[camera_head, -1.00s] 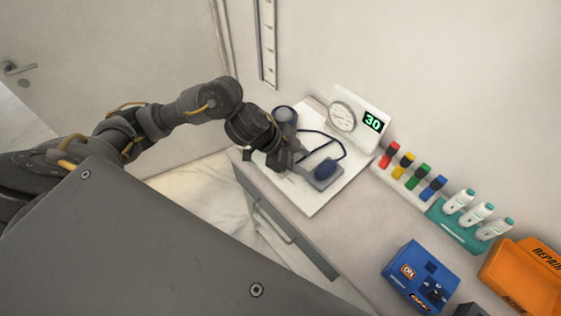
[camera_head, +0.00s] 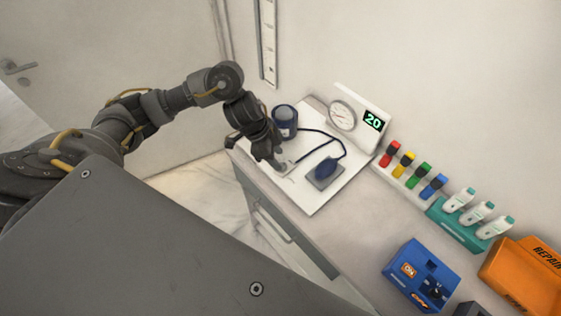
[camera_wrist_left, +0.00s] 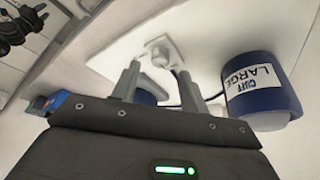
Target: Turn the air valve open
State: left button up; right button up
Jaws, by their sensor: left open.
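The air valve (camera_head: 284,168) is a small grey knob on a light plate, on the white board (camera_head: 315,195). It also shows in the left wrist view (camera_wrist_left: 161,54), just beyond my fingertips. My left gripper (camera_head: 274,160) is open and empty at the valve, partly covering it in the head view. In the left wrist view its two fingers (camera_wrist_left: 156,76) stand apart, pointing toward the valve; I cannot tell whether they touch it. The blue bulb (camera_head: 326,168) rests on a grey pad to the right, with a dark hose. A gauge panel (camera_head: 343,115) reads 20. My right gripper is not in view.
A blue cuff roll (camera_head: 285,121), labelled CUFF LARGE (camera_wrist_left: 262,90), stands close behind my left gripper.

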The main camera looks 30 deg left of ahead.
aim_at(282, 164)
pick_arm(q)
jog(key=shift+x, duration=1.85)
grip_shut()
